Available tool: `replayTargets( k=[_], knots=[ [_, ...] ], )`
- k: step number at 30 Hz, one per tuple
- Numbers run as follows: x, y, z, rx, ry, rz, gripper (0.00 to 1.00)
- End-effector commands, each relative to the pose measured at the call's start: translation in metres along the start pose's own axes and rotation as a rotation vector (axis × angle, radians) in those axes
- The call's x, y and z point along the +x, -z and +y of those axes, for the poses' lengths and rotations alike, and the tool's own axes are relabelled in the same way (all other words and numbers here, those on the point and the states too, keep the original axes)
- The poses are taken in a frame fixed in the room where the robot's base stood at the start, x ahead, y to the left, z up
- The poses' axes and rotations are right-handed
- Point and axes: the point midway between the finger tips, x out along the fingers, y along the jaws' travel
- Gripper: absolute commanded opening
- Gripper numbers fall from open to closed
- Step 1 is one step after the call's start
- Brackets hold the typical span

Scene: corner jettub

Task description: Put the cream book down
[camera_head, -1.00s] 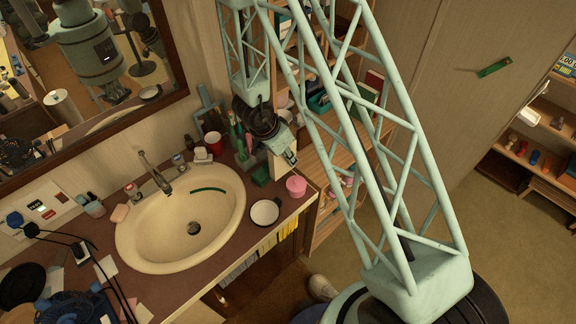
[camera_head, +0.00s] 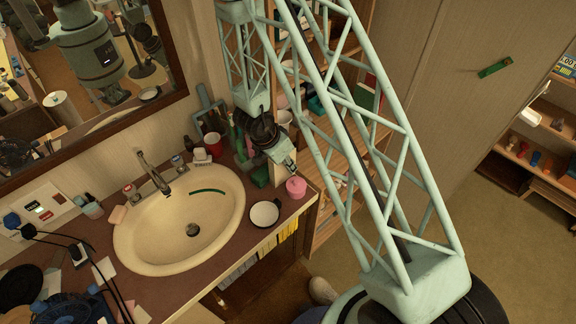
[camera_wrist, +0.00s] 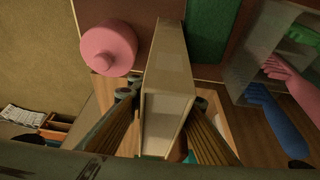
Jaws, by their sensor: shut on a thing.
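The cream book (camera_wrist: 168,75) is between the two fingers of my gripper (camera_wrist: 163,102) in the wrist view, with a finger against each side. Its far end is over the brown countertop (camera_wrist: 140,10); I cannot tell whether it touches. In the head view the book (camera_head: 277,174) is a small pale patch, mostly hidden by my gripper (camera_head: 288,166), at the counter's right end.
A pink lidded pot (camera_head: 296,187) stands close by the book, near the counter's edge. A green object (camera_wrist: 208,30) is close on the book's other side. A white bowl (camera_head: 265,213) and the sink (camera_head: 165,245) lie to the left. Shelves (camera_head: 335,165) stand behind.

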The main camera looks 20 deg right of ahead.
Motion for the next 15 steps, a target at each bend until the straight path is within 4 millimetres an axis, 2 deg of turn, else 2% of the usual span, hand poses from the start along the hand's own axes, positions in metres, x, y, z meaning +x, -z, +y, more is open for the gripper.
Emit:
replayTargets(
  k=[9,10,15],
  knots=[
    [0.0023,-0.0008,0.0000,0.000,0.000,0.000,0.03],
    [0.0025,-0.0010,0.0001,0.000,0.000,0.000,0.19],
    [0.0020,-0.0007,0.0000,0.000,0.000,0.000,0.32]
  ],
)
